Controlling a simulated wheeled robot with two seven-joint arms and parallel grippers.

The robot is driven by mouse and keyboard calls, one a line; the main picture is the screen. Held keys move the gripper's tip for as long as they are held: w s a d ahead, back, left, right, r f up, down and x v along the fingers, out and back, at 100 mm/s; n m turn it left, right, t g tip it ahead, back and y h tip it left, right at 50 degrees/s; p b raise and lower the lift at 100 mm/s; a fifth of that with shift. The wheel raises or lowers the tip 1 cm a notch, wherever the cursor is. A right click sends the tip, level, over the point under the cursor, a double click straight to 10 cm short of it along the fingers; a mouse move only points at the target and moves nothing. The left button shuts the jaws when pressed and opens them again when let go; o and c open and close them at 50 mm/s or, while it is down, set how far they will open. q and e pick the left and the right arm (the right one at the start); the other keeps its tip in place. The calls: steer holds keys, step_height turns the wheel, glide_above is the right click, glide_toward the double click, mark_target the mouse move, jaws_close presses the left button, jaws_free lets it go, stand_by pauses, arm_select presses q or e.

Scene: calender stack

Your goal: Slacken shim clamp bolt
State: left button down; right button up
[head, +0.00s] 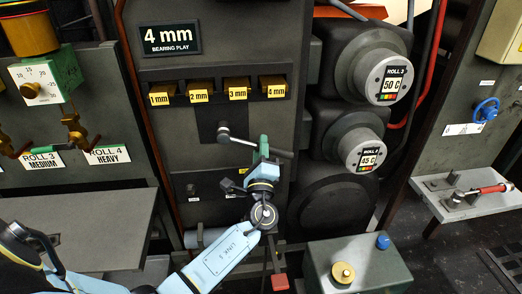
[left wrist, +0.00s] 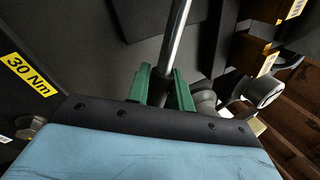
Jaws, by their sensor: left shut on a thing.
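In the left wrist view a shiny rod (left wrist: 178,35) passes between the two green fingers of my left gripper (left wrist: 168,82). The fingers and wrist hide part of the lever. My right gripper is not in view.
Yellow shim blocks (head: 236,88) marked 1 to 4 mm sit above, under a "4 mm bearing play" sign (head: 170,39). A red-handled tool (head: 485,190) lies on the right shelf. A grey box (head: 355,270) stands in front.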

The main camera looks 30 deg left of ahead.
arm_select(q)
steer(key=c, duration=1.9)
jaws_free()
jaws_close()
steer(key=shift+w+d+r+n+y+b, duration=0.15)
steer(key=shift+r+n+y+b, duration=0.3)
steer(key=shift+n, duration=0.35)
steer(key=shift+r+n+g+y+b, duration=0.3)
steer(key=shift+n+b, duration=0.1)
steer(key=shift+b, duration=0.1)
steer(key=shift+d+r+n, duration=0.1)
steer(key=shift+r+n, duration=0.05)
steer(key=shift+n, duration=0.15)
